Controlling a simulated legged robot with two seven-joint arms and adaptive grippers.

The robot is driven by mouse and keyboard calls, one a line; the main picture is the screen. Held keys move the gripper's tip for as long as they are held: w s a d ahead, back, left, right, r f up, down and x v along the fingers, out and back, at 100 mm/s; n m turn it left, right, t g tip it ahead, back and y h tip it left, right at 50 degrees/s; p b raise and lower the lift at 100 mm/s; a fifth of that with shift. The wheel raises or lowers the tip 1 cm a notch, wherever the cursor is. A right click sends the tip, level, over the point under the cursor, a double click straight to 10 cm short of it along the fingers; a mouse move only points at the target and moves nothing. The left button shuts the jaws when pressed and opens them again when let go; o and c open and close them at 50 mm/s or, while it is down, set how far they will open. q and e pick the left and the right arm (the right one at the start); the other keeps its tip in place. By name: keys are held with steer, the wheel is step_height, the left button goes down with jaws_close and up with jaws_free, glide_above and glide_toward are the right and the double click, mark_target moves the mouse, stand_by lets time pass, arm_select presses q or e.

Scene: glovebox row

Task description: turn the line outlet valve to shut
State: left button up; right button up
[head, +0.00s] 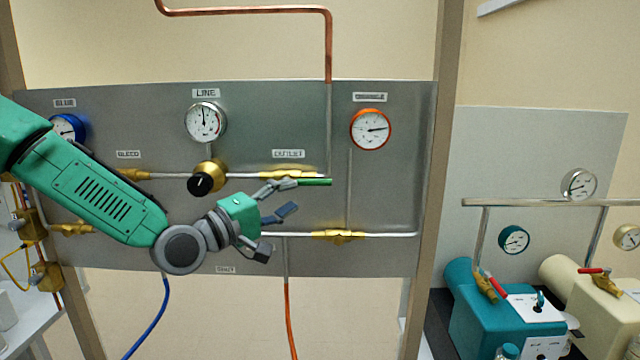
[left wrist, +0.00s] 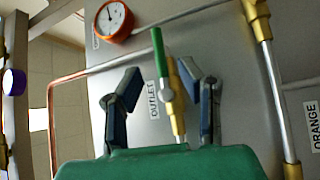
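The outlet valve is a brass fitting (head: 285,174) on a thin pipe, under the OUTLET label (head: 289,154) on the grey panel. Its green lever (head: 315,182) points right, roughly along the pipe. My left gripper (head: 296,196) is open, its fingers pointing right, just in front of the valve. In the left wrist view the green lever (left wrist: 160,52) and brass valve body (left wrist: 178,88) appear between the two spread fingers of the left gripper (left wrist: 170,80). I see no clear contact, and the lever's near end is partly hidden by a finger. My right gripper is out of view.
A brass regulator with black knob (head: 201,184) sits left of the valve, below the LINE gauge (head: 205,121). A lower pipe with a brass fitting (head: 338,236) runs below the gripper. An orange-rimmed gauge (head: 370,129) is upper right. Blue and orange hoses hang below.

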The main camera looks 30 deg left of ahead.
mark_target(317, 183)
arm_select(q)
steer(key=x, duration=0.8)
steer(key=shift+w+a+p, duration=0.1)
steer(key=shift+a+p, duration=0.1)
steer(key=shift+p, duration=0.2)
